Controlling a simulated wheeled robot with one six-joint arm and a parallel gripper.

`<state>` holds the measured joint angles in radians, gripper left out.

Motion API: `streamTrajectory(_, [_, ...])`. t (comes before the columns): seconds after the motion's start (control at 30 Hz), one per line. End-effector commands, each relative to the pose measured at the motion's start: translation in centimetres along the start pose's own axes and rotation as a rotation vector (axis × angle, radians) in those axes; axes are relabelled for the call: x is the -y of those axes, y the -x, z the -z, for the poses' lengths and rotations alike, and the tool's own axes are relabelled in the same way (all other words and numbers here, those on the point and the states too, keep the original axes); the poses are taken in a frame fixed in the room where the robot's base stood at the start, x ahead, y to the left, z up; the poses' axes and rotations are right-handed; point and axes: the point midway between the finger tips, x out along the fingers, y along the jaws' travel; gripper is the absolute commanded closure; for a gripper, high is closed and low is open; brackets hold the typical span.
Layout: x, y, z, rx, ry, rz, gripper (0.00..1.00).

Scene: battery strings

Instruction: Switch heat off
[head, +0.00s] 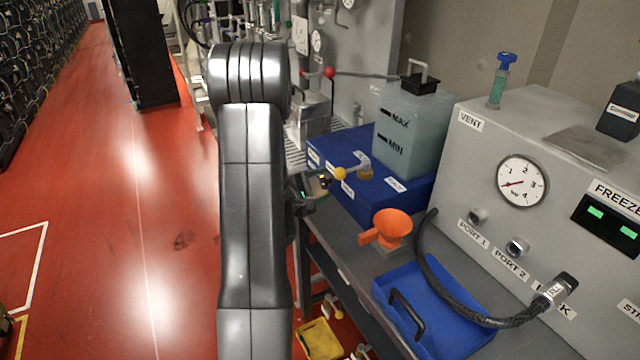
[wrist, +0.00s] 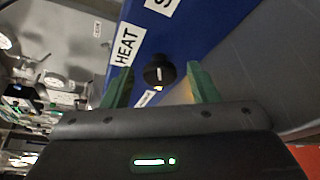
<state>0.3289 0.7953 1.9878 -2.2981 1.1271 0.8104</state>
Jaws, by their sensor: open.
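The blue unit (head: 352,196) stands on the bench in the head view, and its front face shows in the wrist view (wrist: 188,42). A white HEAT label (wrist: 127,44) is on that face. Just beside the label is a round black knob (wrist: 159,70) with a white pointer mark. My gripper (wrist: 160,82) is open, with one green finger on each side of the knob in the picture. I cannot tell whether they touch it. In the head view my gripper (head: 316,186) is partly hidden behind my arm.
A tank (head: 408,125) marked MAX and MIN stands on the blue unit. A yellow ball (head: 340,173) is close to my gripper. An orange funnel (head: 392,228), a blue tray (head: 455,300) and a grey panel with a gauge (head: 522,181) are to the right. Red floor is open at left.

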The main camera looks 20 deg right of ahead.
Motion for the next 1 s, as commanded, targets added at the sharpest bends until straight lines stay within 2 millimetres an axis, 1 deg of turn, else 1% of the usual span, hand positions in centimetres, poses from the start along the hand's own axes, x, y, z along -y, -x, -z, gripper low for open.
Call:
streamTrajectory(0.2, [0.02,-0.05,0.01,0.0,0.0,0.0,0.46])
streamTrajectory(0.23, [0.02,-0.05,0.01,0.0,0.0,0.0,0.48])
streamTrajectory(0.37, [0.02,-0.04,0.0,0.0,0.0,0.0,0.74])
streamTrajectory(0.4, [0.02,-0.03,0.0,0.0,0.0,0.0,0.82])
streamTrajectory(0.43, [0.02,-0.03,0.0,0.0,0.0,0.0,0.88])
streamTrajectory(0.47, [0.03,-0.03,0.0,0.0,0.0,0.0,0.9])
streamTrajectory(0.77, [0.02,-0.02,0.0,0.001,0.029,0.013,0.9])
streamTrajectory(1.0, [-0.08,0.02,0.03,0.0,0.146,0.062,0.9])
